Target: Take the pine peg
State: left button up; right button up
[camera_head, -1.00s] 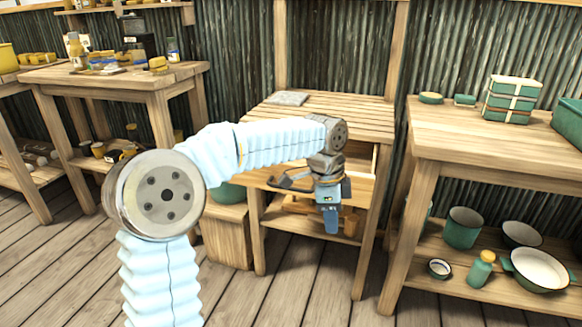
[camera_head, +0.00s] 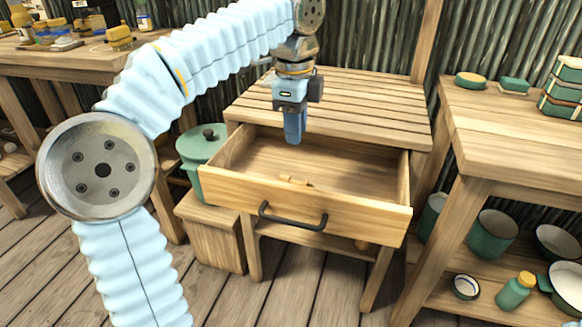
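The wooden drawer (camera_head: 350,217) of the slatted table stands open, with a black bar handle on its front. A small pale wooden piece (camera_head: 296,181), which looks like the pine peg, lies inside near the front wall. The drawer front partly hides it. My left gripper (camera_head: 294,138) points down over the back of the drawer, above and behind that piece and apart from it. Its blue fingers show edge-on, so I cannot tell their gap; nothing shows held below them. My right gripper is out of view.
The slatted tabletop (camera_head: 340,110) lies behind my gripper. A green lidded pot (camera_head: 201,150) stands on a wooden box (camera_head: 212,232) at left. A side table (camera_head: 520,140) at right holds green items, with pots on its lower shelf. The drawer's right half is clear.

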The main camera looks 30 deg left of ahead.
pick_arm(q)
jog(key=b, duration=0.2)
send_over(297, 182)
jog(key=f, duration=0.7)
jog(key=shift+s+f, duration=0.2)
jog(key=shift+f, duration=0.1)
notch_tip(297, 182, down, 6)
jog(key=shift+w+b, duration=0.15)
jog(key=shift+b, duration=0.35)
grip_shut()
